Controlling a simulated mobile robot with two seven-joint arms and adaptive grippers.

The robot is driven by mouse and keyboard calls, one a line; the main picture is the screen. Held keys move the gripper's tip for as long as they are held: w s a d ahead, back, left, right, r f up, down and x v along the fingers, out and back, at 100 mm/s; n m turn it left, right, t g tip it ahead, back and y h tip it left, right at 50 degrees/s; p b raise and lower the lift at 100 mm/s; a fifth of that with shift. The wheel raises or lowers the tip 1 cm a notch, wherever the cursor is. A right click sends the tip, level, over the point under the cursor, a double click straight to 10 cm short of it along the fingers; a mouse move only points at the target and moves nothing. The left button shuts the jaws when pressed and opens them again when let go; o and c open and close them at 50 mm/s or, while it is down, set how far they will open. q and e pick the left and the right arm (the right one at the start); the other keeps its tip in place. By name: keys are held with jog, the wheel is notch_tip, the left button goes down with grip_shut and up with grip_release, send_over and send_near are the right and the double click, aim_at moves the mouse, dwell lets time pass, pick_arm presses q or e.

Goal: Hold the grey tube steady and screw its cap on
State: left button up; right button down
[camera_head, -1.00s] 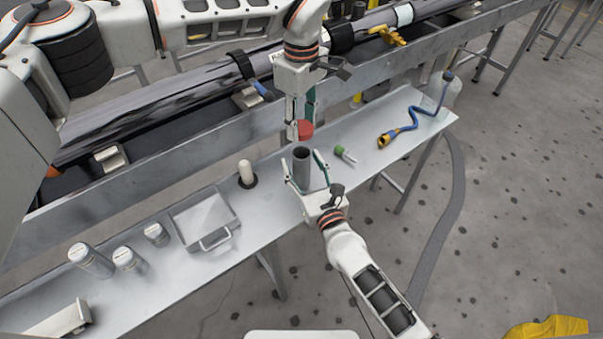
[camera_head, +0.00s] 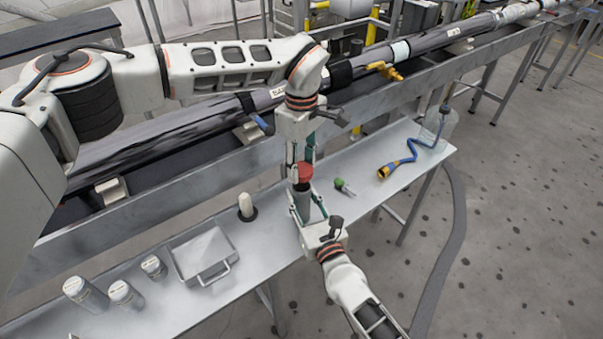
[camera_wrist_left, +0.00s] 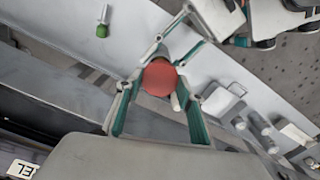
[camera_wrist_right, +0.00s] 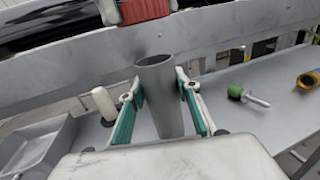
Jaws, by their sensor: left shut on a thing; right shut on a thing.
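The grey tube (camera_head: 302,205) stands upright over the table, and my right gripper (camera_head: 307,199) is shut around it from the near side. In the right wrist view the tube (camera_wrist_right: 160,95) sits between the two fingers with its open rim up. The red cap (camera_head: 305,172) is in my left gripper (camera_head: 303,166), which comes from above and is shut on it. The cap (camera_wrist_left: 160,78) also shows between the fingers in the left wrist view, covering part of the tube. In the right wrist view the cap (camera_wrist_right: 145,10) is above the rim with a gap between.
A metal rail runs behind.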

aim_at(302, 203)
pick_arm(q)
jog(key=shift+f, duration=1.25)
jog(key=shift+f, duration=0.1)
jog(key=shift+f, duration=0.8)
jog(key=shift+f, duration=0.55)
jog(key=m, duration=0.4)
jog(key=shift+m, duration=0.3)
jog(key=m, duration=0.3)
jog(key=shift+m, duration=0.3)
jog(key=m, duration=0.3)
jog(key=shift+m, duration=0.3)
jog(key=m, duration=0.4)
